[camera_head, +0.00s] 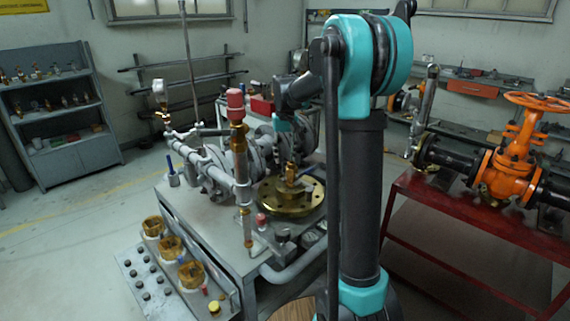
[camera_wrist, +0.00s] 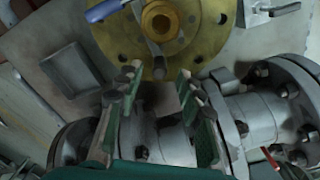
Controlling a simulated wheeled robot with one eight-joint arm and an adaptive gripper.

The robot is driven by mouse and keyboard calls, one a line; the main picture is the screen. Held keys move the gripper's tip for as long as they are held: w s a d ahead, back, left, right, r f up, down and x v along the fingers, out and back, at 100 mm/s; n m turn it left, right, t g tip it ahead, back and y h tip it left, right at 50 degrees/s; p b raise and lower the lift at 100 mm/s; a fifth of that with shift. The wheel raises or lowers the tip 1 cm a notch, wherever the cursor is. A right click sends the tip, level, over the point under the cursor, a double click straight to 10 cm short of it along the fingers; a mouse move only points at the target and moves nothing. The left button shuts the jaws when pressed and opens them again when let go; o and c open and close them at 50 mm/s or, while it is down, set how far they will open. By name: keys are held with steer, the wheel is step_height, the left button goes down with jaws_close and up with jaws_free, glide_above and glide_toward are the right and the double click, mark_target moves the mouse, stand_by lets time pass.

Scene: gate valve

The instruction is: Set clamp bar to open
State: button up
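My gripper (camera_wrist: 158,80) is open in the wrist view, its two green-padded fingers spread apart with nothing held between them. Beyond the fingertips is a round brass flange (camera_wrist: 112,38) with a brass nut or collar (camera_wrist: 160,20) and a dark rod (camera_wrist: 155,58) pointing toward the gap. A blue-handled lever (camera_wrist: 104,11) lies at the flange's upper left. In the head view the brass flange (camera_head: 272,199) sits on the grey bench, with the small lever (camera_head: 304,172) above it. I cannot tell for certain which part is the clamp bar. My arm hides part of the assembly.
Grey flanged pipework (camera_wrist: 255,118) lies close beside and below the fingers. A red-capped brass column (camera_head: 237,135) and a gauge (camera_head: 160,88) rise from the grey bench (camera_head: 190,215). A red table (camera_head: 455,235) with an orange valve (camera_head: 505,170) stands right. Floor is clear at left.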

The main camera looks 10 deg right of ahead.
mark_target(285, 162)
steer(key=shift+f, duration=1.7)
jaws_close()
